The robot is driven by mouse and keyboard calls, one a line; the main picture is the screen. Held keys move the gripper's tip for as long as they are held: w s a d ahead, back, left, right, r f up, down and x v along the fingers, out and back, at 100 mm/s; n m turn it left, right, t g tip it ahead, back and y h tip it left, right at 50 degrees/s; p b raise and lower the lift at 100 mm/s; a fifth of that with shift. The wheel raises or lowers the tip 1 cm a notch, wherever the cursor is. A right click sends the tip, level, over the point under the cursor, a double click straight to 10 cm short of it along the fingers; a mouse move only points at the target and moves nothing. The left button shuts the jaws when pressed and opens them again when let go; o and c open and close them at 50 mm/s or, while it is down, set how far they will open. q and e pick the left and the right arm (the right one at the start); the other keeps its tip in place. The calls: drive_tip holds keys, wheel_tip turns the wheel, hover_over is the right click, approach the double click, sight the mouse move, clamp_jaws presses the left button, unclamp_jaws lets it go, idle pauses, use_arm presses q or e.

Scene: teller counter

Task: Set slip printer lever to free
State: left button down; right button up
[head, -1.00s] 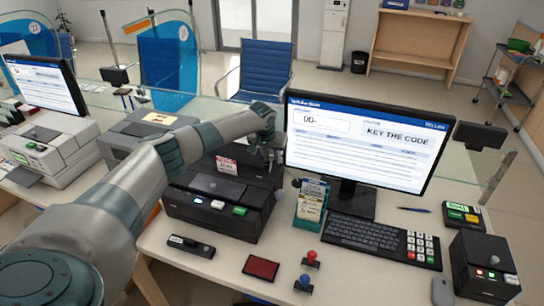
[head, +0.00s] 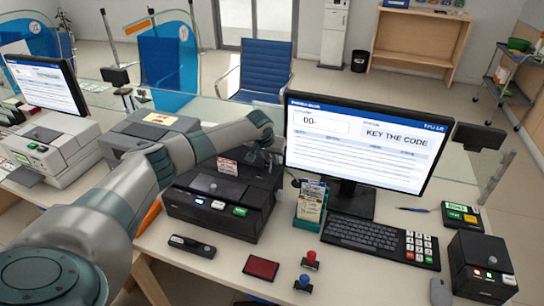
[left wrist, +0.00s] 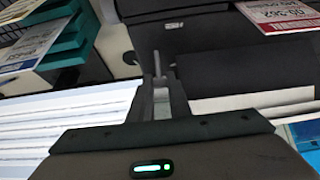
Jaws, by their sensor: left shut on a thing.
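The black slip printer (head: 215,208) stands on the counter left of the monitor, with a row of small buttons on its front and a red-and-white card at its back. My left gripper (head: 272,158) is at the printer's back right side, beside the monitor's left edge. In the left wrist view my left gripper (left wrist: 158,95) has its fingers close together around a thin grey lever (left wrist: 157,62), beside the printer's dark body (left wrist: 175,42). The lever's lower part is hidden by the fingers, and its setting cannot be read. My right gripper is not in view.
The monitor (head: 365,145) stands close to the right of my gripper. A teal slip holder (head: 310,205), keyboard (head: 365,235), red pad (head: 261,267) and two stamps lie in front. A glass screen runs behind. The front counter has some bare room.

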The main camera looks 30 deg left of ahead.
sight(271, 164)
use_arm(q)
drive_tip(key=shift+s+d+r+t+p, duration=0.15)
drive_tip(key=shift+s+t+p, duration=0.35)
drive_tip(key=shift+t, duration=0.4)
drive_tip(key=shift+s+f+t+y+b, duration=0.2)
drive_tip(key=shift+s+t+y+b, duration=0.15)
drive_tip(key=shift+t, duration=0.35)
drive_tip(key=shift+s+d+f+t+b, duration=0.1)
drive_tip(key=shift+s+d+t+b, duration=0.1)
drive_tip(key=shift+t+b, duration=0.2)
drive_tip(key=t+b, duration=0.1)
drive_tip(key=b, duration=0.1)
drive_tip(key=s+t+y+b, duration=0.1)
drive_tip(key=b, duration=0.2)
drive_tip(key=s+t+b, duration=0.1)
drive_tip(key=t+b, duration=0.1)
drive_tip(key=shift+d+f+b, duration=0.15)
drive_tip(key=shift+f+b, duration=0.15)
drive_tip(key=shift+b, duration=0.05)
drive_tip(key=shift+s+t+y+b, duration=0.15)
drive_tip(key=shift+t+y+b, duration=0.2)
drive_tip(key=shift+b, duration=0.35)
drive_tip(key=shift+s+r+t+b, duration=0.1)
drive_tip(key=shift+r+t+b, duration=0.15)
drive_tip(key=shift+b, duration=0.15)
